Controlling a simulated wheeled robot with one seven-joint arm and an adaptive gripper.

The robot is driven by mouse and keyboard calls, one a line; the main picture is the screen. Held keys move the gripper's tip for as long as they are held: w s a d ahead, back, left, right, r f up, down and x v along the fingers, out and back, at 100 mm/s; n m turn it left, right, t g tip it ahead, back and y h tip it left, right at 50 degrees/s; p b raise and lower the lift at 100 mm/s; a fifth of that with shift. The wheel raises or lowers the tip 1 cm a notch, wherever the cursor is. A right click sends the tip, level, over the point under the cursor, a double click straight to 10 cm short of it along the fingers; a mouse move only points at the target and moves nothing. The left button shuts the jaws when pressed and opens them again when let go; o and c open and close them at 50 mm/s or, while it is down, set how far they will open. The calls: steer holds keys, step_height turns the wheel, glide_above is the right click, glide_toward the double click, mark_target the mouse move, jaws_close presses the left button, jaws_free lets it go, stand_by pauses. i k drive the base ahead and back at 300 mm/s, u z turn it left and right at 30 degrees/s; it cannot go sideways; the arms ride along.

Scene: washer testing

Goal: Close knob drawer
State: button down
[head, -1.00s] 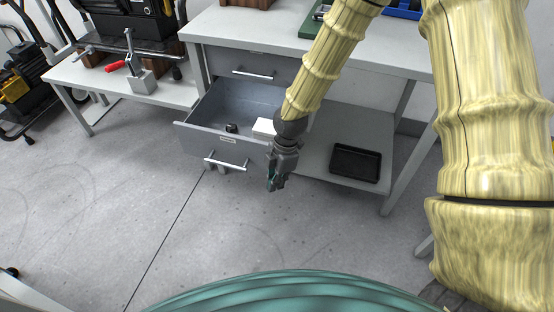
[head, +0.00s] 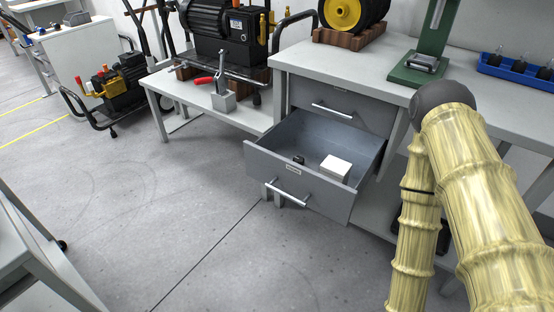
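The lower drawer (head: 305,184) of the grey workbench is pulled well out. It has a silver bar handle (head: 286,192) and a small label on its front. Inside it lie a white box (head: 335,168) and a small black item (head: 299,159). The upper drawer (head: 341,105) above it is shut. My arm stands at the right of the picture and reaches down past the bottom edge. My gripper is out of the picture, so its state and its distance from the drawer do not show.
The workbench (head: 385,66) carries a green stand (head: 416,76) and a blue tray (head: 513,69). A low table (head: 167,82) with a red-handled clamp (head: 223,97) and a pump (head: 230,33) stands left of the drawer. The floor (head: 170,215) before the drawer is clear.

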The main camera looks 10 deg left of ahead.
mark_target(315, 158)
steer(key=z, duration=1.05)
steer(key=k, duration=2.1)
steer(key=u, duration=0.7)
steer(key=i, duration=1.65)
